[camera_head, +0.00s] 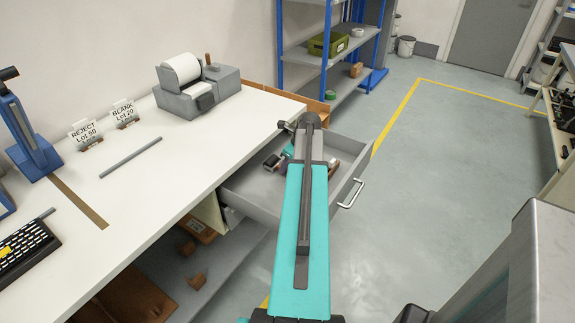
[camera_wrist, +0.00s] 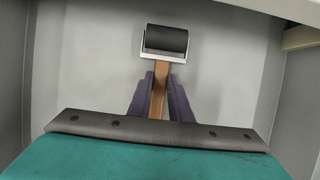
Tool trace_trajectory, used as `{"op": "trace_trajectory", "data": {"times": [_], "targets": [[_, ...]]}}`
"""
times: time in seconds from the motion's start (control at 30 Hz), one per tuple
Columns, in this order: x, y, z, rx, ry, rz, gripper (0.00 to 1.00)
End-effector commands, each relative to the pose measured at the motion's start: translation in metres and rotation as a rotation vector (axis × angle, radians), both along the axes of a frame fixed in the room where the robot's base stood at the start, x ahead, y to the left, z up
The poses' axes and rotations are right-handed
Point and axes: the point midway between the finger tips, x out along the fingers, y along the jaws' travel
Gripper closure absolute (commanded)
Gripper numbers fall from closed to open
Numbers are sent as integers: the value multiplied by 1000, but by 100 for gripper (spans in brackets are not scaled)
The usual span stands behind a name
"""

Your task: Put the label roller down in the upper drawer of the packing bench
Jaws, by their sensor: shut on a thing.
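The label roller (camera_wrist: 166,40) has a black cylinder in a pale metal frame and a wooden handle. My gripper (camera_wrist: 160,82) is shut on the handle, with one dark finger on each side, and the roller points away from it. The pulled-out grey upper drawer (camera_head: 247,189) is under my arm in the head view. Its bare floor and walls surround the roller in the wrist view (camera_wrist: 80,65). Whether the roller touches the drawer floor I cannot tell. My teal arm hides much of the drawer in the head view.
The white bench top (camera_head: 160,190) lies left of the drawer, with a grey label printer (camera_head: 200,92) at the back. A blue shelf rack (camera_head: 330,60) stands behind the bench. The drawer walls stand close around my gripper.

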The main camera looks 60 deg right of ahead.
Motion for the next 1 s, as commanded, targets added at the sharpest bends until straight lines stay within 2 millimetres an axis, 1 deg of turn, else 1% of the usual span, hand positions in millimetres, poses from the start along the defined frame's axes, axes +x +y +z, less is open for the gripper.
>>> {"op": "trace_trajectory", "data": {"times": [0.1, 0.5, 0.53, 0.6, 0.63, 1.0], "targets": [[0, 0, -4, 1, 0, 0, 100], [0, 0, -7, 1, 0, 0, 100], [0, 0, -7, 1, 0, 0, 79], [0, 0, -7, 1, 0, 0, 67], [0, 0, -7, 0, 0, 0, 63], [0, 0, -6, 0, 0, 0, 63]]}}
